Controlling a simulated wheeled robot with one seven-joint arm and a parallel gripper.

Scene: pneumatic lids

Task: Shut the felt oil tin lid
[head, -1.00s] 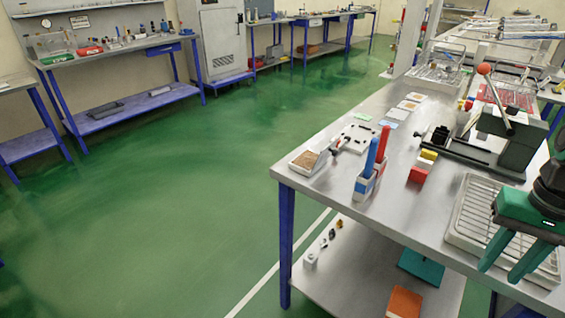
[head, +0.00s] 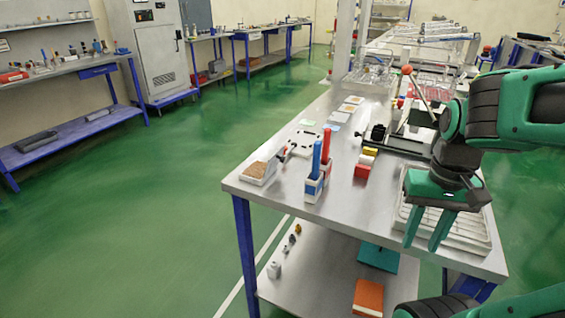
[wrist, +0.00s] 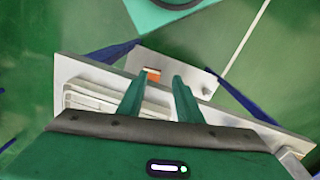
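A shallow pale tin with a brown, felt-like filling (head: 258,172) sits at the near left corner of the steel bench (head: 345,205). I take it to be the felt oil tin, standing open. Its lid is too small to make out clearly. My gripper (head: 425,238) is open and empty, fingers pointing down, over the white ribbed tray at the bench's right, well to the right of the tin. In the wrist view my gripper (wrist: 158,85) shows spread fingers with nothing between them. I cannot make out the tin there.
A holder with blue and red handles (head: 316,188) stands right of the tin. Red and yellow blocks (head: 363,169) and a lever press (head: 418,118) stand farther right. The ribbed tray (head: 462,236) lies below my gripper. Green floor is clear left of the bench.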

